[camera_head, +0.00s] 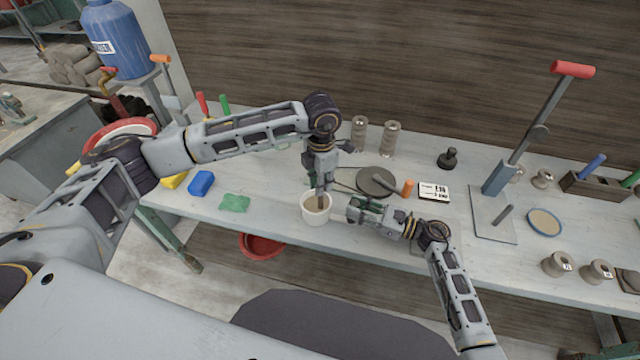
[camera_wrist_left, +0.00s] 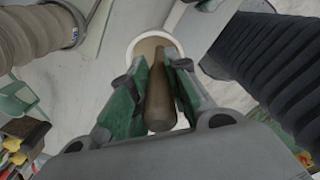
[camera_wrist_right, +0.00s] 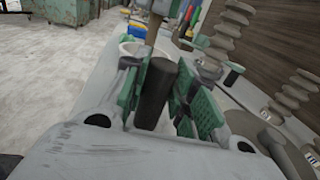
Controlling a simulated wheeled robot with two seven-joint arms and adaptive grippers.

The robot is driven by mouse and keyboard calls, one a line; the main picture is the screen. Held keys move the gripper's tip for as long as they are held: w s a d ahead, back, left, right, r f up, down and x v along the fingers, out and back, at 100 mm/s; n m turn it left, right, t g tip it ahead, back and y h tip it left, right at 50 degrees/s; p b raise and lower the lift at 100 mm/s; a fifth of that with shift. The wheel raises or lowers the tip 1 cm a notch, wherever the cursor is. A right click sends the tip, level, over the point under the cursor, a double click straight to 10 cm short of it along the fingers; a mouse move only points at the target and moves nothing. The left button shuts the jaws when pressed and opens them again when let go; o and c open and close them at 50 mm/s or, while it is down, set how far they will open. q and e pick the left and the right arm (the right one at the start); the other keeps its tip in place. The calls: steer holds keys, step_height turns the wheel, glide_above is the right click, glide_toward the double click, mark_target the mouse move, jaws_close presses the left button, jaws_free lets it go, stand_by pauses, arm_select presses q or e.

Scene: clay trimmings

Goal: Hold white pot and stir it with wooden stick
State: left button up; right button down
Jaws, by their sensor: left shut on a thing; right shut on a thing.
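The white pot (camera_head: 314,214) stands near the front edge of the bench, its rim also showing in the left wrist view (camera_wrist_left: 142,46) and the right wrist view (camera_wrist_right: 130,46). My left gripper (camera_head: 320,184) is above the pot, shut on the wooden stick (camera_wrist_left: 160,95). The stick points down, with its lower end inside the pot opening. My right gripper (camera_head: 352,214) is at the pot's right side, shut on a dark cylindrical handle (camera_wrist_right: 155,92) that appears to be the pot's. In the head view the gripper hides this handle.
A grey disc (camera_head: 377,181), an orange-handled tool (camera_head: 408,188) and a labelled card (camera_head: 434,192) lie right of the pot. Spools (camera_head: 391,138) stand behind. A red bowl (camera_head: 261,246) is below the bench.

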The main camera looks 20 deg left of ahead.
arm_select(q)
steer(key=shift+w, duration=0.5)
steer(key=shift+a, duration=0.1)
steer(key=shift+s+a, duration=0.5)
steer(key=shift+a, duration=0.2)
steer(key=shift+r, duration=0.15)
step_height(320, 180, up, 11)
stand_by(2.0)
stand_by(0.4)
arm_select(e)
steer(key=c, duration=1.1)
jaws_free()
